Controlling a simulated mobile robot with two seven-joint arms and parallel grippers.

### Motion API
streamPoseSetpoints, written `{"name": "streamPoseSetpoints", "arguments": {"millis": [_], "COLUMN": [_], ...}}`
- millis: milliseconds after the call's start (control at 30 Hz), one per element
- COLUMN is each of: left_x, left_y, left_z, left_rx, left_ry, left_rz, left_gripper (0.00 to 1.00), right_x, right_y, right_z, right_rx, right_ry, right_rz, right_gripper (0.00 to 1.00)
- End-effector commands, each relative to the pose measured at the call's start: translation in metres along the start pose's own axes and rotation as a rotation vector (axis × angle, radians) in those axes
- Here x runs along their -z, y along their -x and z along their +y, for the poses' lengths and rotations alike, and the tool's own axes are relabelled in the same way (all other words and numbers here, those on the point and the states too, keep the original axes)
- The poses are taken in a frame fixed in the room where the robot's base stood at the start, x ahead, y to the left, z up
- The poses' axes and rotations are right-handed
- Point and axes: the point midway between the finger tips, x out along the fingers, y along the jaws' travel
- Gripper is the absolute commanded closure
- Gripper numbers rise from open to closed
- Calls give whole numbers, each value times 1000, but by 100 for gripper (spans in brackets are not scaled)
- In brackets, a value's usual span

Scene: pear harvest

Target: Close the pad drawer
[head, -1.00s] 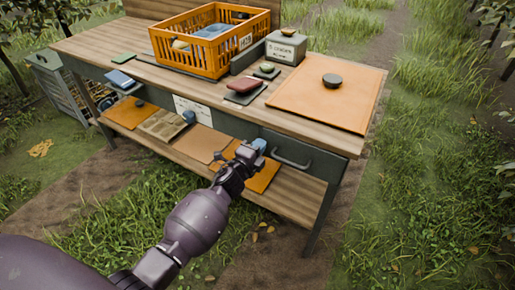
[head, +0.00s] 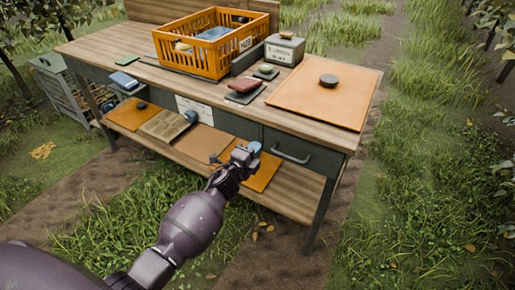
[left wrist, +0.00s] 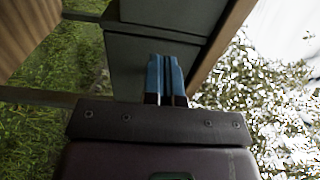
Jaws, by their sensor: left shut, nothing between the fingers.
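A grey drawer front (head: 318,158) with a bar handle (head: 291,158) is under the right part of the wooden workbench. It looks about level with the bench's front face, but I cannot tell whether a small gap is left. My left gripper (head: 254,149) is shut and empty, just left of the handle, close in front of the bench's front. In the left wrist view its blue fingertips (left wrist: 166,76) are together against or just before a grey panel (left wrist: 130,65); contact cannot be told. My right gripper is not in view.
A lower shelf (head: 290,193) holds several flat boards. Grass surrounds the bench.

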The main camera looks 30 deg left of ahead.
Motion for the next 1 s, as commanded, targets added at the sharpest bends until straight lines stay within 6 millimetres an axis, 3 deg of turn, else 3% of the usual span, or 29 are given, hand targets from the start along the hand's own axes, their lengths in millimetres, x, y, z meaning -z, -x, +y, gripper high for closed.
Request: {"name": "streamPoseSetpoints", "arguments": {"millis": [500, 700, 1000], "left_x": [0, 0, 0], "left_y": [82, 98, 102], "left_z": [0, 1, 2], "left_rx": [-1, 0, -2], "left_ry": [0, 0, 9], "left_rz": [1, 2, 2], "left_gripper": [100, 100, 100], "right_x": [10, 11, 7], "right_y": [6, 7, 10], "right_z": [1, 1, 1], "right_rx": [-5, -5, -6], "right_ry": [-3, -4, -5], "right_rz": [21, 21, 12], "right_gripper": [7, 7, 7]}}
